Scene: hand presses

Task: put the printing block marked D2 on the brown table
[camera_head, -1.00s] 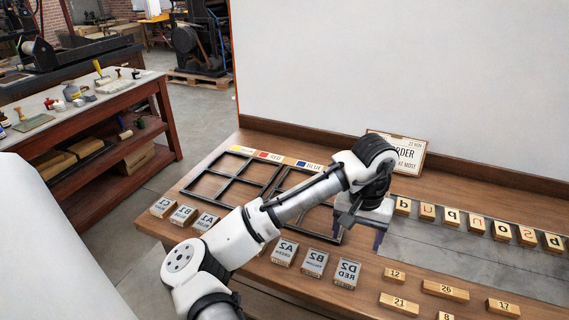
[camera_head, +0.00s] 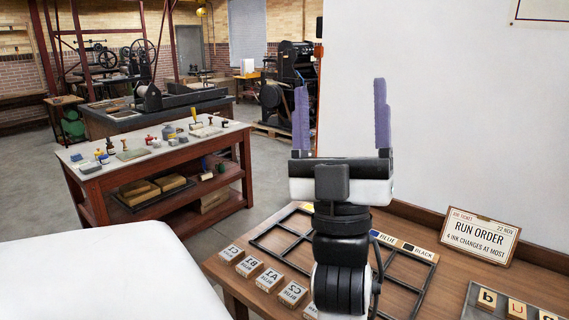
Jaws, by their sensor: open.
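The printing block marked D2 is not visible now; a second ago it lay at the right end of the front row of blocks. The brown wooden table (camera_head: 445,290) fills the lower right. Blocks with mirrored marks stand along its near left edge, among them C1 (camera_head: 231,253), B1 (camera_head: 249,266), A1 (camera_head: 269,279) and C2 (camera_head: 292,293). One more block is mostly cut off beside my arm. My gripper (camera_head: 341,90) points up, above the table's far left side. Its two purple fingers are wide apart with nothing between them. My arm hides part of the table.
A dark divided frame (camera_head: 407,268) with ink-colour labels lies on the table. A run order card (camera_head: 480,236) stands at the back. Letter blocks (camera_head: 487,299) sit on a grey plate at right. A red-brown workbench (camera_head: 160,165) holds tools at left, with open floor between.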

